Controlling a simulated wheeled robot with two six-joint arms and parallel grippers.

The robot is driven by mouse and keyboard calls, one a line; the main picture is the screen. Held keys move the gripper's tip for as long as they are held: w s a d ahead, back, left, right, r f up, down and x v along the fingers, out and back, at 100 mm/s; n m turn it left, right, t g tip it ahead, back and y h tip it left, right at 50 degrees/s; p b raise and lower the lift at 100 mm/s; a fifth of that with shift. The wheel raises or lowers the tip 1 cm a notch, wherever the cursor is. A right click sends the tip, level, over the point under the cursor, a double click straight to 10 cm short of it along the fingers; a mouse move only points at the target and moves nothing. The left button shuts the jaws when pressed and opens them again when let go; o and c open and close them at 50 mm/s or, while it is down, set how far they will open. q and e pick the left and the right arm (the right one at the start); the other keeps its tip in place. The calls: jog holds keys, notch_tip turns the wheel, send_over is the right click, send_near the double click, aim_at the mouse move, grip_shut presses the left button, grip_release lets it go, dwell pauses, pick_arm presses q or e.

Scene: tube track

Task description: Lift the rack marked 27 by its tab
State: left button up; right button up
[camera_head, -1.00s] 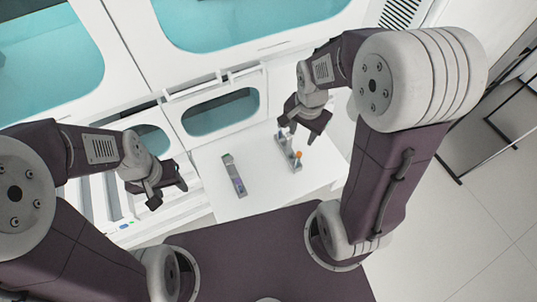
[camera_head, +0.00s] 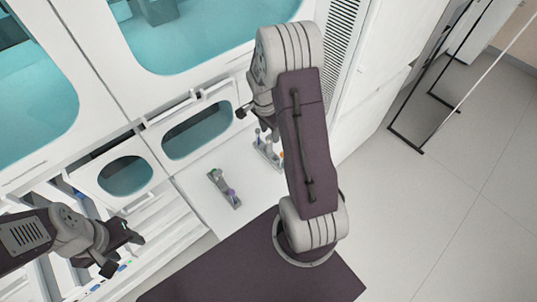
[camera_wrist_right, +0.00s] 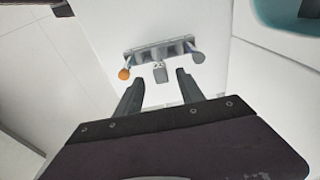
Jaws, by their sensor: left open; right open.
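A grey rack (camera_wrist_right: 150,51) lies ahead of my right gripper (camera_wrist_right: 160,79) in the right wrist view. It holds an orange-capped tube (camera_wrist_right: 124,73) at one end and a blue-grey capped tube (camera_wrist_right: 198,57) at the other. A small tab (camera_wrist_right: 160,72) with dark marks, too small to read, sticks out from its middle. My open right fingers point at the rack, one on each side of the tab's line; contact cannot be told. In the head view this rack (camera_head: 262,150) is partly hidden by my right arm. My left gripper (camera_head: 124,253) is open and empty at lower left.
A second grey rack (camera_head: 224,188) with a purple-capped tube lies on the white table (camera_head: 200,205), left of the first. Its number is not readable. White cabinets with teal windows (camera_head: 195,130) stand behind the table. Open floor (camera_head: 400,220) is at the right.

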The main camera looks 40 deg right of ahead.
aim_at(269, 136)
jog(key=f, duration=0.4)
jog(key=shift+d+f+p, duration=0.2)
jog(key=shift+f+p, duration=0.05)
jog(key=shift+p, duration=0.05)
jog(key=shift+w+a+f, duration=0.1)
jog(key=shift+w+f, duration=0.05)
jog(key=shift+f, duration=0.1)
grip_shut()
jog(key=shift+r, duration=0.15)
